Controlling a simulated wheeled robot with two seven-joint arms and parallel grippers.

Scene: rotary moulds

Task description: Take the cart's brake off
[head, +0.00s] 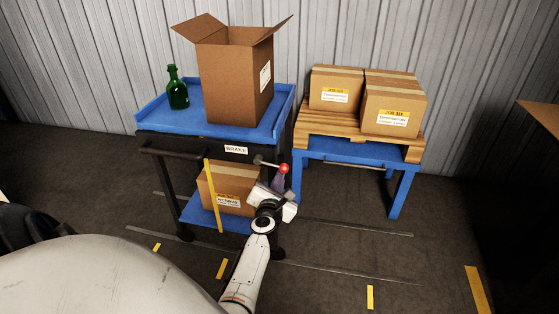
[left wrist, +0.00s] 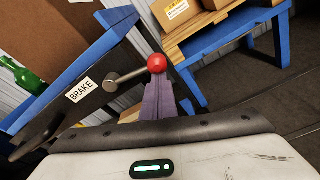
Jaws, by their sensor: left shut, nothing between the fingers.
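The blue cart (head: 150,113) stands at centre left, with a black front panel that carries a white BRAKE label (head: 236,150). The brake lever, a metal rod ending in a red knob (head: 283,168), sticks out to the right of the label. In the left wrist view the red knob (left wrist: 157,63) shows just beyond my fingers, with the rod running left to its pivot. My left gripper (head: 277,184) is shut and empty, its purple-grey fingers (left wrist: 158,98) just below the knob. I cannot tell whether they touch it. My right gripper is not in view.
An open cardboard box (head: 236,85) and a green bottle (head: 177,92) stand on the cart's top; a closed box (head: 230,185) sits on its lower shelf. A blue stand (head: 397,192) with a pallet and two boxes is close on the right. Floor is clear in front.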

